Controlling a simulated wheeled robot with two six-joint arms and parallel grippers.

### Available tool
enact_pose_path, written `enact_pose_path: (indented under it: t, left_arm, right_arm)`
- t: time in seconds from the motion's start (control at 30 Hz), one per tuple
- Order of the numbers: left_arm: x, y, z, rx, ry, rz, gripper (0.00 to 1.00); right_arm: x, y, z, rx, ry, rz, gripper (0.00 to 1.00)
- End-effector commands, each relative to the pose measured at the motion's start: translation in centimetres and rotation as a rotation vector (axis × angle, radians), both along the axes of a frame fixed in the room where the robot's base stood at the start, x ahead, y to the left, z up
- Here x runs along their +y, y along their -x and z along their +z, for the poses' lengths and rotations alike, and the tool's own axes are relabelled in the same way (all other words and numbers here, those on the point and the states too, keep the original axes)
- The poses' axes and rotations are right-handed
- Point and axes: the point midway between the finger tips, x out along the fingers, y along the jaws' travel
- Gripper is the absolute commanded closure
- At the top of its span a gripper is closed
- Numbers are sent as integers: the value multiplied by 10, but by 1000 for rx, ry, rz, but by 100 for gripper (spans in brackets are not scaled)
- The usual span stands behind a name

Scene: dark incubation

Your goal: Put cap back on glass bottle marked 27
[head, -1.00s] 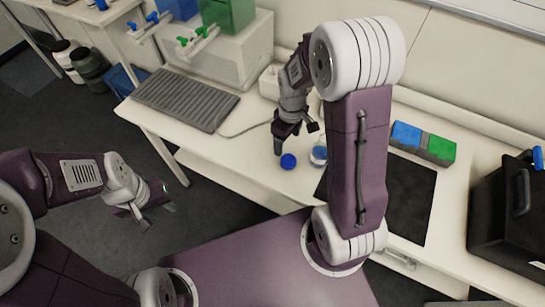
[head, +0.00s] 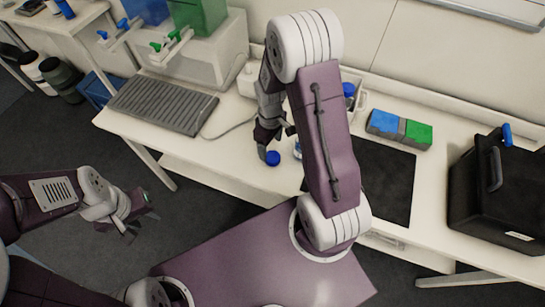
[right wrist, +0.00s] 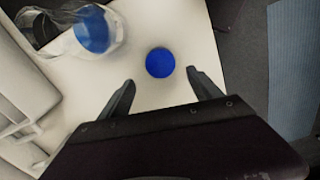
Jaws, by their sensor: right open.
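A round blue cap (head: 273,158) lies on the white bench near its front edge. In the right wrist view the cap (right wrist: 160,62) lies just beyond and between my fingertips. A clear glass bottle with blue inside (right wrist: 92,30) stands left of the cap there. In the head view my arm hides most of the bottle (head: 298,150); no number is readable. My right gripper (head: 276,143) points down at the cap, open and empty; it also shows in the right wrist view (right wrist: 161,80). My left gripper (head: 142,222) is open and empty, away from the bench.
A dark mat (head: 385,185) lies right of the bottle. A grey ribbed plate (head: 163,106) lies left. A blue-topped container (head: 349,90) is partly hidden behind my right arm.

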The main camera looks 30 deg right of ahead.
Motion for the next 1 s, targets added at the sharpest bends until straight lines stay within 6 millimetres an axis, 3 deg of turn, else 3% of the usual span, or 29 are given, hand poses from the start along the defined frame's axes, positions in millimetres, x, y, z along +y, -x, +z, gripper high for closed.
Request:
enact_pose_path:
  t: [0.2, 0.5, 0.9, 1.0]
  left_arm:
    - [0, 0, 0, 0, 0, 0, 60]
    - [0, 0, 2, 0, 0, 0, 60]
    - [0, 0, 2, 0, 0, 0, 60]
    - [0, 0, 2, 0, 0, 0, 60]
  right_arm:
    - [0, 1, -3, 3, -1, 0, 26]
    - [-1, 7, -48, 4, 0, 0, 26]
    - [-1, 6, -52, 0, 0, 0, 26]
    - [-1, 6, -52, 0, 0, 0, 54]
